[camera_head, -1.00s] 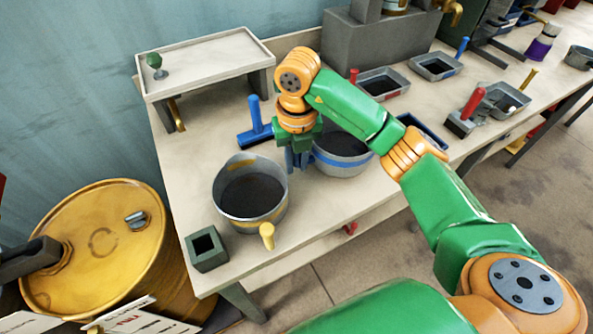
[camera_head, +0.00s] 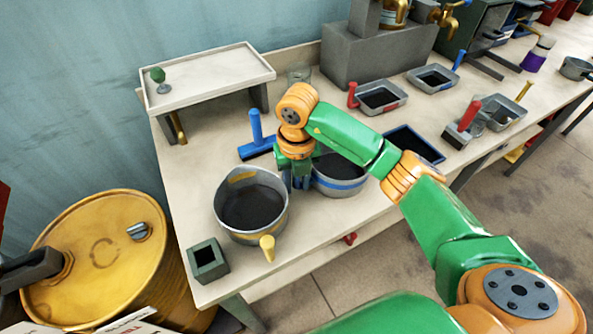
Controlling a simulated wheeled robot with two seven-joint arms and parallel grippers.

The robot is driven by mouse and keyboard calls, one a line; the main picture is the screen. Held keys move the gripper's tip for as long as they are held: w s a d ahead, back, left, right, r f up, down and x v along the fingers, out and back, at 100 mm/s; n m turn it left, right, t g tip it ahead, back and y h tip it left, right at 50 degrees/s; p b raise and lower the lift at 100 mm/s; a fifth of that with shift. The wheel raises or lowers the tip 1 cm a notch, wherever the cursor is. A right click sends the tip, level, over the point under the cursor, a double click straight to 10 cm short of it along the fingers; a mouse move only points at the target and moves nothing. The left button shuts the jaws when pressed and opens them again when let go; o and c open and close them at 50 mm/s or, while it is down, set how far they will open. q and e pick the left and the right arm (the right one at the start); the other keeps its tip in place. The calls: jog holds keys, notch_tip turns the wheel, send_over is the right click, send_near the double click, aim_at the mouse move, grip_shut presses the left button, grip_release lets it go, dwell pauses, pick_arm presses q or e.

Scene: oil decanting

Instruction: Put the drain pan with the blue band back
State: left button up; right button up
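The drain pan with the blue band (camera_head: 342,187) is a round grey pan with dark contents. It stands on the bench, partly hidden behind my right arm. My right gripper (camera_head: 299,183) points down at the left rim of this pan, in the narrow space between it and a second pan. Its fingertips are small and partly hidden, so I cannot tell whether they are closed on the rim. The second pan (camera_head: 224,214) is grey with a yellow band and a yellow handle, to the left. My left gripper is not in view.
A raised white shelf (camera_head: 210,75) stands at the back left. A green square cup (camera_head: 207,262) is near the front left edge. Rectangular trays (camera_head: 414,143) are to the right.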

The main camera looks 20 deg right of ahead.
notch_tip(320, 180, up, 12)
jog(key=shift+s+p, duration=0.25)
jog(key=shift+p, duration=0.2)
jog(key=shift+f, duration=0.15)
